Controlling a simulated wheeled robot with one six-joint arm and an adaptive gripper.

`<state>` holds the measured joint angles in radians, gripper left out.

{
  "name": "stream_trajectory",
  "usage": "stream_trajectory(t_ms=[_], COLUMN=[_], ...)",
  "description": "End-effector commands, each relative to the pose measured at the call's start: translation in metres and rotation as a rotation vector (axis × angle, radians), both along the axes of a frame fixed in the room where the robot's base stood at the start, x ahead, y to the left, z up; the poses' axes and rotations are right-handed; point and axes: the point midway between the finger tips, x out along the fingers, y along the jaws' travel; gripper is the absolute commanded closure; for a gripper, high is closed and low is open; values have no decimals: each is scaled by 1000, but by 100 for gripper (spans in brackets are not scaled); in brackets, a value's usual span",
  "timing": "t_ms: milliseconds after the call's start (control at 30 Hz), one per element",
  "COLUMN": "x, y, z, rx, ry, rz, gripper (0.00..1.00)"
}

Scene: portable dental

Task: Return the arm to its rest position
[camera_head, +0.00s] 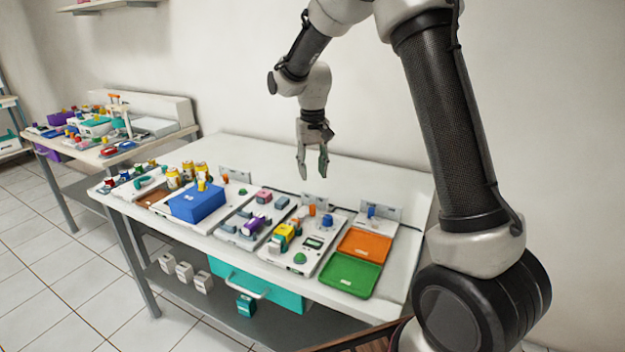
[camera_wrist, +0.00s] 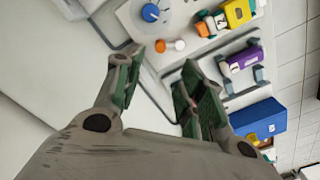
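My arm comes from the right of the head view, bends over at the top and hangs down over the back of the white table (camera_head: 390,180). My gripper (camera_head: 312,174) points downward above the table's rear part, clear of the things on it. In the wrist view, my gripper (camera_wrist: 155,85) has its two greenish fingers apart with nothing between them.
An orange tray (camera_head: 365,245), a green tray (camera_head: 350,275), a device with a blue knob (camera_head: 327,220) and a blue box (camera_head: 197,203) sit along the table. A second cluttered table (camera_head: 85,158) stands at left. The white wall is behind my arm.

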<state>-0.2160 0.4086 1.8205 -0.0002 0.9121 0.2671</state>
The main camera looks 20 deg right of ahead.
Motion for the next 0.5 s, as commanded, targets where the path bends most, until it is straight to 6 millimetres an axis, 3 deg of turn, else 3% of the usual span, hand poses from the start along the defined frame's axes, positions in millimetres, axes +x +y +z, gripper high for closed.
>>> stream_trajectory(t_ms=[500], x=[-1], y=[0], z=[2], rx=[-1], ry=[3], rz=[28], gripper=[60])
